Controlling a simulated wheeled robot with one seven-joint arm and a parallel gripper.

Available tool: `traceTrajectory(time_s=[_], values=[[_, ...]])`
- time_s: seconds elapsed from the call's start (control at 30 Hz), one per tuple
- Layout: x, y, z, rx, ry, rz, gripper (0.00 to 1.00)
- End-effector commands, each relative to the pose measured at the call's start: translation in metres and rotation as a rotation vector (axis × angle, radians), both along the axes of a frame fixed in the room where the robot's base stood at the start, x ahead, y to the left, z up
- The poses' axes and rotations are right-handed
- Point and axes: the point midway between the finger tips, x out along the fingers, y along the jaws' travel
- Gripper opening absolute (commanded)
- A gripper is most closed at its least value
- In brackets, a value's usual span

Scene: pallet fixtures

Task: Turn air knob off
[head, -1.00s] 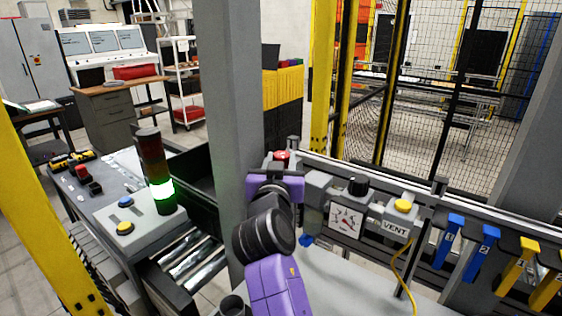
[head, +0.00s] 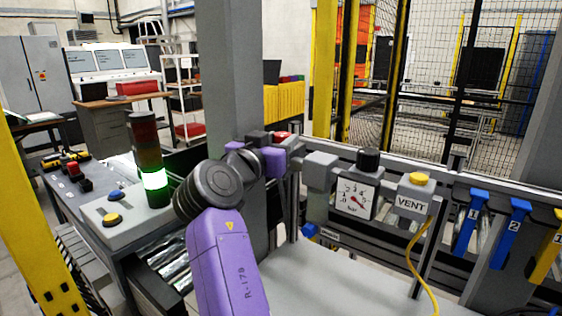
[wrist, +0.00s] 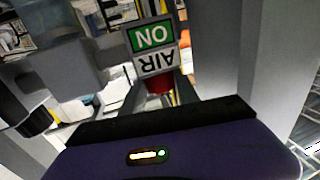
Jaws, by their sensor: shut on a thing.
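The red air knob (head: 283,134) shows partly in the head view, at the left end of the grey rail. In the wrist view the red knob (wrist: 158,86) sits just past the black gripper edge, and most of it is hidden. A green and white sign reading ON and AIR (wrist: 152,47) appears upside down beyond it. My gripper (head: 262,138) is at the knob and shut on it. Its fingertips are mostly hidden in both views.
A pressure gauge (head: 352,197) with a black knob (head: 369,160) on top stands right of my arm. Further right are a yellow VENT button (head: 418,179) and blue numbered levers (head: 511,233). A grey post (head: 232,90) stands close behind my arm. A stack light (head: 153,180) glows green at left.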

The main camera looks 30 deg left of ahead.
Motion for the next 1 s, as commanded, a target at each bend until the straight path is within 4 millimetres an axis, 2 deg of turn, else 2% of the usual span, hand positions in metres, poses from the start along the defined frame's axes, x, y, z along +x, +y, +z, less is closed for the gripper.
traceTrajectory(time_s=[0.07,0.5,1.0], values=[[-0.0001,0.0014,-0.0053,0.000,0.000,-0.036,0.00],[0.0004,0.0031,-0.0015,-0.001,0.001,-0.195,0.00],[0.0006,0.0030,-0.0007,-0.001,0.002,-0.230,0.00]])
